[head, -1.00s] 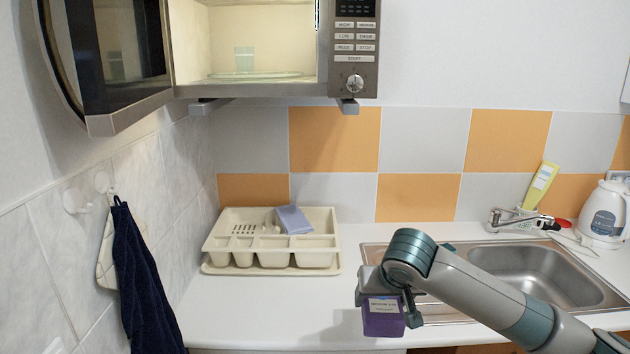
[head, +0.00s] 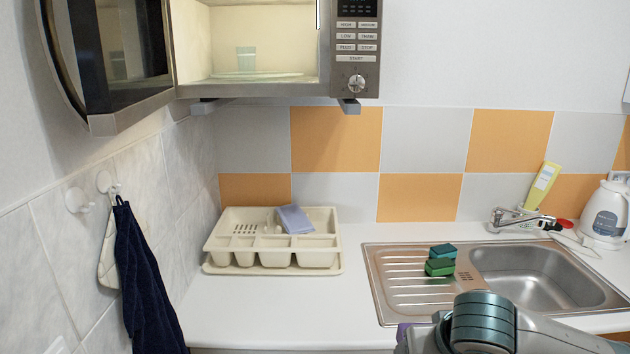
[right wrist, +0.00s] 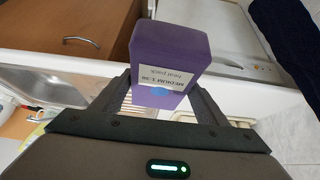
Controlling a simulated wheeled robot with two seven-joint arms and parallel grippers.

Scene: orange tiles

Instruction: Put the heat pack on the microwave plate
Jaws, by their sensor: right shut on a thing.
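The purple heat pack (right wrist: 170,42) carries a white label reading "heat pack" and sits between the fingers of my right gripper (right wrist: 163,95), which is shut on it. In the head view only a purple sliver of the heat pack (head: 402,336) shows at the bottom edge, beside my right wrist. The microwave (head: 356,62) is mounted high on the wall with its door (head: 120,50) swung open to the left. The clear microwave plate (head: 285,76) lies inside on the cavity floor, far above and left of my right gripper. My left gripper is not in view.
A cream cutlery tray (head: 320,243) with a lilac cloth or sponge (head: 294,219) is on the counter. Green sponges (head: 440,262) lie on the sink drainer (head: 400,300). A dark towel (head: 148,275) hangs at left.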

